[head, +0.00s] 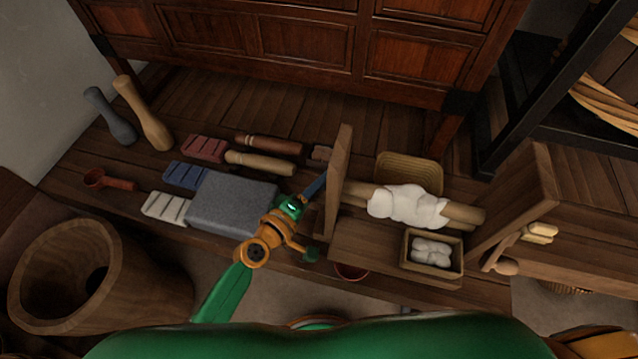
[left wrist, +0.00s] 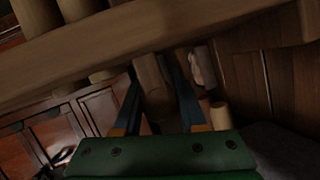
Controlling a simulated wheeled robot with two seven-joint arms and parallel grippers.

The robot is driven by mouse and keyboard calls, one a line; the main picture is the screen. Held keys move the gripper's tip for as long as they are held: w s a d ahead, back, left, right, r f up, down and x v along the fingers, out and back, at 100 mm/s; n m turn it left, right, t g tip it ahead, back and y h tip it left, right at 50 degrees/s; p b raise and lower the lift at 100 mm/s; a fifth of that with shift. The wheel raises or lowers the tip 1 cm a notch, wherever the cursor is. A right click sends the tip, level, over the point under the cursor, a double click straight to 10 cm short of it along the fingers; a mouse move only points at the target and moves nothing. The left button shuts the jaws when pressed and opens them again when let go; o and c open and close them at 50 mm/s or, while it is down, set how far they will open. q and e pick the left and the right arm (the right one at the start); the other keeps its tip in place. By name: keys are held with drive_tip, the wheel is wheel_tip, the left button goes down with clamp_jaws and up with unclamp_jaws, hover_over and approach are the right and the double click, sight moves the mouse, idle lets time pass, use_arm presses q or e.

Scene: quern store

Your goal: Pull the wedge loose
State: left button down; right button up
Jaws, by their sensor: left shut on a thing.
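My left gripper (head: 318,186) reaches in beside the near upright board (head: 340,165) of a wooden frame. In the left wrist view its two blue fingers (left wrist: 156,88) are shut on a light wooden piece, which looks like the wedge (left wrist: 150,75). The wedge stands at a wooden beam (left wrist: 150,45) that crosses that view. Whether it is still seated in the frame I cannot tell. In the head view the wedge is hidden by the fingers and board. My right gripper is not in view.
Wooden rollers with white cloth (head: 408,205) lie right of the board. A box of white bundles (head: 432,253) stands in front. A grey stone block (head: 232,203), coloured slotted blocks (head: 203,149) and wooden rollers (head: 260,163) lie left. A large wooden mortar (head: 130,275) stands at the lower left.

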use_arm(q)
drive_tip(key=shift+a, duration=0.1)
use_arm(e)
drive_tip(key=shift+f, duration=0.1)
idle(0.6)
use_arm(q)
drive_tip(key=a, duration=0.1)
drive_tip(key=w+a+b, duration=0.1)
drive_tip(key=a, duration=0.1)
drive_tip(key=shift+c, duration=2.3)
unclamp_jaws()
drive_tip(key=shift+a, duration=0.1)
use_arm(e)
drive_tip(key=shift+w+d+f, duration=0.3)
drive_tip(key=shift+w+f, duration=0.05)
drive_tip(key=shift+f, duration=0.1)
use_arm(q)
drive_tip(key=v, duration=0.7)
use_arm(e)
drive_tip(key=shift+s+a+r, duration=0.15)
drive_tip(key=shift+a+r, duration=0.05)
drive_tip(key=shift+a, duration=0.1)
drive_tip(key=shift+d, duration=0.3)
